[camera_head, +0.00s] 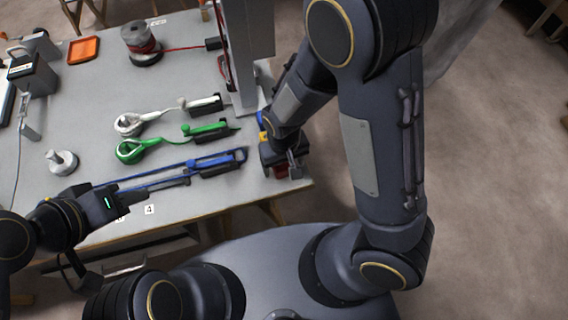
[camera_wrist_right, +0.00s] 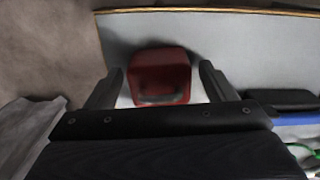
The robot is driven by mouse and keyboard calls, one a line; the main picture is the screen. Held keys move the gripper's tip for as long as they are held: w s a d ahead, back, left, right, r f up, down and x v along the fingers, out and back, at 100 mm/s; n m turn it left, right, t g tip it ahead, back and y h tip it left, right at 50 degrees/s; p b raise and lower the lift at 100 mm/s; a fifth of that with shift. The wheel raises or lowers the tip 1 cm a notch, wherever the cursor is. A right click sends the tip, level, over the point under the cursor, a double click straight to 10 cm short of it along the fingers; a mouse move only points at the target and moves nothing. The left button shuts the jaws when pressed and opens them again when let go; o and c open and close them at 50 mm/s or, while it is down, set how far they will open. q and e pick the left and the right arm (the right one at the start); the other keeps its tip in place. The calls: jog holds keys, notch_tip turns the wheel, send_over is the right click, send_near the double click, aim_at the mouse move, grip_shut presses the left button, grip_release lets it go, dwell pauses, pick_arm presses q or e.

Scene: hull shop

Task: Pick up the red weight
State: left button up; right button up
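The red weight (camera_wrist_right: 160,72) is a small red block with a dark curved handle. In the right wrist view it sits on the grey table between the two fingers of my right gripper (camera_wrist_right: 158,88), with a gap on each side. In the head view the red weight (camera_head: 281,171) shows only in part at the table's right front corner, under my right gripper (camera_head: 284,168), which hides most of it. My right gripper is open around or just above it; I cannot tell how far down the fingers reach. My left gripper (camera_head: 112,200) is over the table's front left part; its fingers are unclear.
Blue (camera_head: 215,163), green (camera_head: 132,150) and white (camera_head: 128,123) straps lie on the table (camera_head: 85,150) left of my right gripper. A grey upright post (camera_head: 238,60) stands just behind it. A wire spool (camera_head: 141,42) and an orange tray (camera_head: 83,49) are at the back.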

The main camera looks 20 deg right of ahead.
jog(key=c, duration=1.4)
jog(key=shift+r, duration=0.1)
